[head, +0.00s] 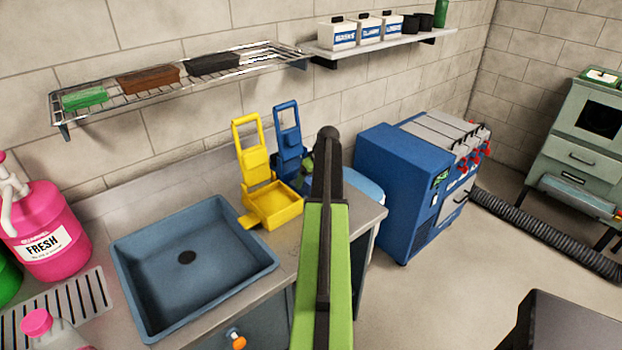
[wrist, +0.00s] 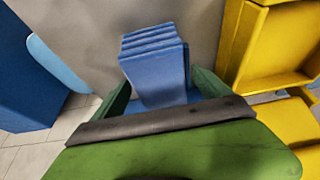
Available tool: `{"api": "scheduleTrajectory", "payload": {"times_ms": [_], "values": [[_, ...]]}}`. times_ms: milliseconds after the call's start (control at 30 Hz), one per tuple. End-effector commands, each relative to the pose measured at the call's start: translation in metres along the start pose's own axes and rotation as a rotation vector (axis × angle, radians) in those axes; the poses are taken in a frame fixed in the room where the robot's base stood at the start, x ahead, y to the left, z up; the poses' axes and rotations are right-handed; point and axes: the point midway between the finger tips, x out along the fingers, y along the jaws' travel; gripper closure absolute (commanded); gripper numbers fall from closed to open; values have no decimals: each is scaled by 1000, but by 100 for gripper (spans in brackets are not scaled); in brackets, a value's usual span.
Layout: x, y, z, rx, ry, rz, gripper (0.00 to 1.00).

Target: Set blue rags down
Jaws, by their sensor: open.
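The blue rags (wrist: 152,62) are a folded stack with several layers showing at one end, in the middle of the wrist view. The stack appears to rest on the grey steel counter (wrist: 200,22). My gripper (wrist: 158,82) is open, with one green finger on each side of the stack's near part. A small gap seems to show on the right side; I cannot tell whether the left finger touches. The near end of the stack is hidden behind my gripper's dark bar. In the head view my arm hides the rags.
A yellow wringer (head: 272,204) stands close to the rags, beside the sink basin (head: 160,262); a blue one (head: 287,135) stands behind. A blue machine (head: 395,190) is beyond the counter's right end. A wire shelf (head: 240,58) hangs above. Open floor lies at right.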

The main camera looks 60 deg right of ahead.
Motion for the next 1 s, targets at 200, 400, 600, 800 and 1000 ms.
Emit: {"api": "scheduleTrajectory", "payload": {"times_ms": [200, 400, 600, 800, 1000], "values": [[-52, -1, -4, 1, 0, 0, 13], [-98, -1, -4, 1, 0, 0, 13], [-115, -1, -1, 0, 0, 0, 13], [-112, 0, 0, 0, 0, 0, 13], [-107, -32, -11, -14, -12, -16, 13]]}}
